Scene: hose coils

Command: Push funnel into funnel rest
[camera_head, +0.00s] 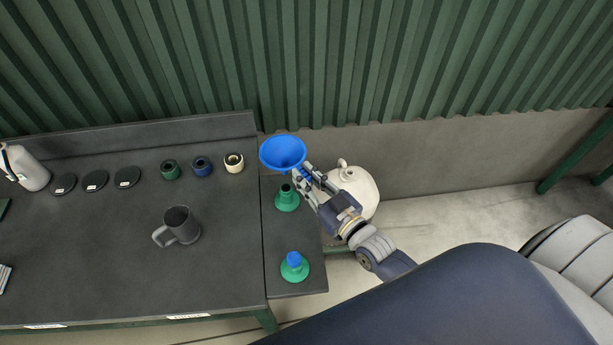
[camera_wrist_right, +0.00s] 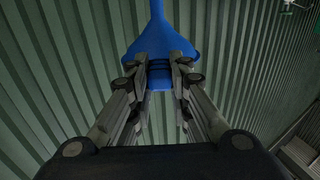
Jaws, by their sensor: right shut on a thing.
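The blue funnel (camera_head: 283,150) is up near the wall end of the narrow side table, its wide mouth facing up. My right gripper (camera_head: 306,178) is shut on it below the cone. In the right wrist view the funnel (camera_wrist_right: 160,45) sits between the two fingers (camera_wrist_right: 162,72). A green flared piece with a dark open top, seemingly the funnel rest (camera_head: 287,199), stands on the side table just below the funnel in the picture, apart from it. A second green flared piece (camera_head: 295,272) has a blue piece in its top. My left gripper is out of view.
A cream rounded container (camera_head: 359,190) stands beyond the side table, close behind my right gripper. A green corrugated wall (camera_head: 400,60) rises behind.

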